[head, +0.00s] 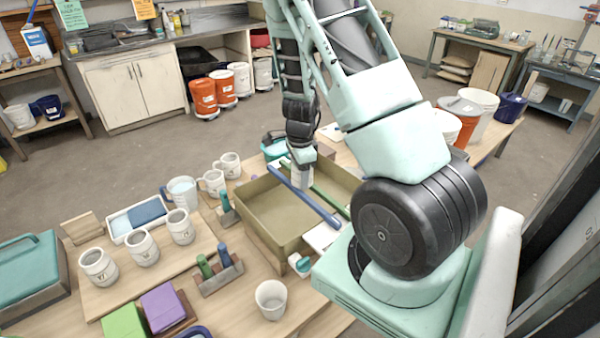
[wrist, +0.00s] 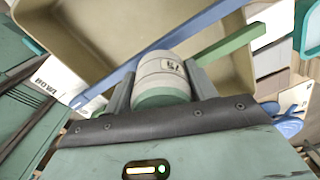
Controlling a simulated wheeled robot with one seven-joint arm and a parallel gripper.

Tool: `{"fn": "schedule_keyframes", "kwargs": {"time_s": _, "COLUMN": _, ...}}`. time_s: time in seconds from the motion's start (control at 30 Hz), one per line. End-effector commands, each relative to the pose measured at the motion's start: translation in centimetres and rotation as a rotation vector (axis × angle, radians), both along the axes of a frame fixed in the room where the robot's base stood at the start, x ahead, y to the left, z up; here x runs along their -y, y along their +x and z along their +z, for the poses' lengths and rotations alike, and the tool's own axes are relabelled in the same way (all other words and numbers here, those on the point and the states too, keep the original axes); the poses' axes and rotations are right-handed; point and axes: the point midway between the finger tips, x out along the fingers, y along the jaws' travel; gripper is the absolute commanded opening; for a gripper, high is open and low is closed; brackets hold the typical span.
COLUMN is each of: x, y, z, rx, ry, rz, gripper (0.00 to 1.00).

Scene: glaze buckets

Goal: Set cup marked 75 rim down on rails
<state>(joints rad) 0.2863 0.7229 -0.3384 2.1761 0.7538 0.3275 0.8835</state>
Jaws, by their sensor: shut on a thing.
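My gripper (head: 302,160) is shut on a pale cup (wrist: 165,72) with a dark-framed mark, which looks turned over and seems to read 75. A green band shows at the cup's end nearest my gripper in the wrist view, between the two fingers (wrist: 160,88). The cup also shows in the head view (head: 303,181), below my gripper at the far part of the olive basin. A blue rail (head: 315,205) and a green rail (head: 331,202) lie across the basin. The cup is at the rails; I cannot tell whether it touches them.
The olive basin (head: 262,236) stands on the wooden table. Several marked cups (head: 143,247) stand to the left, with a glass-like jug (head: 181,192) behind. A white cup (head: 271,299) stands in front. A small tool holder (head: 219,276) sits beside the basin.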

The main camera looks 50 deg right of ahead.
Motion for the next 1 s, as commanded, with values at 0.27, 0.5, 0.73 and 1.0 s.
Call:
{"fn": "schedule_keyframes", "kwargs": {"time_s": 0.27, "x": -0.11, "y": 0.16, "z": -0.35, "rx": 0.001, "ry": -0.001, "rz": 0.000, "gripper": 0.29}}
{"fn": "schedule_keyframes", "kwargs": {"time_s": 0.5, "x": -0.11, "y": 0.16, "z": -0.33, "rx": 0.000, "ry": 0.000, "rz": 0.000, "gripper": 0.29}}
{"fn": "schedule_keyframes", "kwargs": {"time_s": 0.73, "x": -0.12, "y": 0.15, "z": -0.58, "rx": 0.000, "ry": 0.000, "rz": 0.000, "gripper": 0.29}}
{"fn": "schedule_keyframes", "kwargs": {"time_s": 1.0, "x": -0.11, "y": 0.15, "z": -0.98, "rx": 0.000, "ry": 0.000, "rz": 0.000, "gripper": 0.29}}
